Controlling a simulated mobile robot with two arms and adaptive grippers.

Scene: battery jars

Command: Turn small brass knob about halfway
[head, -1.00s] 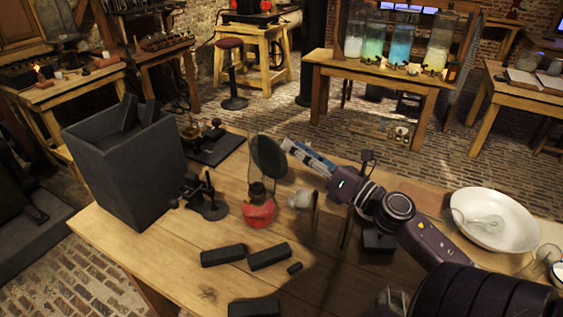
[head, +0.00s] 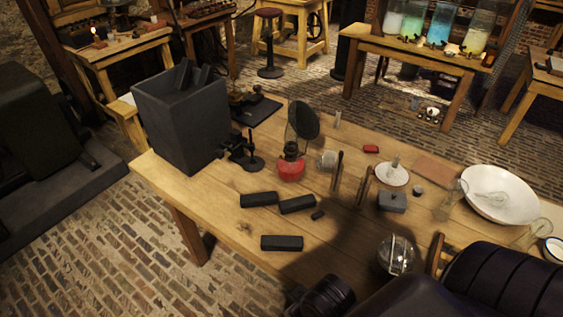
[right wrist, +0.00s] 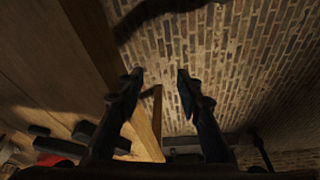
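I cannot pick out the small brass knob for certain. A lamp with a red base (head: 291,170) and a round dark reflector (head: 303,119) stands near the middle of the table in the head view; its burner is too small to read. A dark instrument with brass-coloured parts (head: 240,101) sits behind the grey box. My right gripper (right wrist: 160,76) is open and empty in the right wrist view, with its two fingers apart over the brick floor beside the table edge. My left gripper is not in view.
A tall grey box (head: 180,125) stands at the table's left end, with a dark stand (head: 243,155) beside it. Several dark blocks (head: 281,243) lie in front. A white bowl (head: 520,206) and a glass globe (head: 396,256) are at the right.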

